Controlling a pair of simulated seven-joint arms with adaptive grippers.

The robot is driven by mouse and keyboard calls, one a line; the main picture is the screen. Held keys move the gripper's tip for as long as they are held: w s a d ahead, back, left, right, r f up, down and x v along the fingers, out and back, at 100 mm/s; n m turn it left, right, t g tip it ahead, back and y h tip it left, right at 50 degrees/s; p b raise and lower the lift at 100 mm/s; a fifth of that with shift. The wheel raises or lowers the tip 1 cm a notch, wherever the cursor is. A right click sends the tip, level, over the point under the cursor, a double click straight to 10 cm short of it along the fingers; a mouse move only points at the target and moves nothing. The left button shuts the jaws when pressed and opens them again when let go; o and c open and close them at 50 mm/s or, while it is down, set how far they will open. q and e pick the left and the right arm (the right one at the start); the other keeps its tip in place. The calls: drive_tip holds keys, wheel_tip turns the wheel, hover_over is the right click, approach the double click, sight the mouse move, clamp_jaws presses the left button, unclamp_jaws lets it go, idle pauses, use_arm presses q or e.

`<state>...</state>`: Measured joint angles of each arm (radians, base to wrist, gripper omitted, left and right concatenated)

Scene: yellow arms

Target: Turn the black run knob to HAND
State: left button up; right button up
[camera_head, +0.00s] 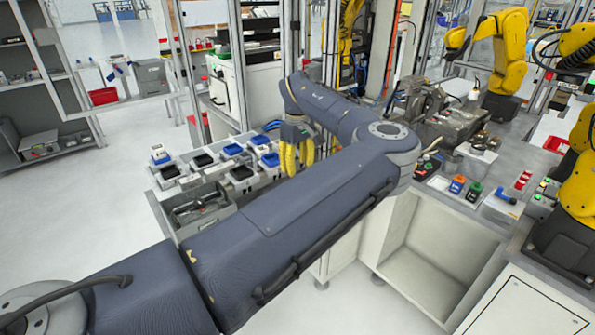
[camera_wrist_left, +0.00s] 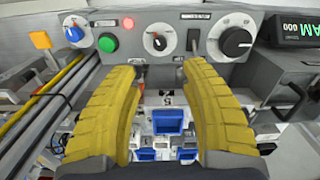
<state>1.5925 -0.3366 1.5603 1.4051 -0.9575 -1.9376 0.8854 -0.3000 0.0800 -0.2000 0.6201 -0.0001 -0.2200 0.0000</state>
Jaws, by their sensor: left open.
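In the left wrist view a grey control panel (camera_wrist_left: 170,18) spans the top. It bears a large black knob (camera_wrist_left: 236,42) on the right and a smaller black knob on a white dial (camera_wrist_left: 157,40) in the middle. Their labels are too small to read, so I cannot tell which is the run knob. My left gripper (camera_wrist_left: 163,66) is open, its two yellow fingers apart and empty below the panel; the smaller knob lies above the gap, the large one right of it. In the head view my left gripper (camera_head: 297,157) hangs beyond my forearm. My right gripper is not in view.
The panel also has a blue knob (camera_wrist_left: 74,31), a green button (camera_wrist_left: 107,42), a red lamp (camera_wrist_left: 128,22) and a toggle switch (camera_wrist_left: 193,40). A black display (camera_wrist_left: 292,27) stands at right. Blue bins (camera_wrist_left: 168,121) lie below. Yellow robot arms (camera_head: 503,50) stand at right.

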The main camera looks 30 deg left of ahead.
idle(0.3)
use_arm(q)
wheel_tip(320, 180, up, 5)
drive_tip(key=m, duration=1.9)
wheel_tip(320, 180, down, 17)
drive_tip(key=shift+s+d+r, duration=0.1)
drive_tip(key=shift+o, duration=0.2)
clamp_jaws()
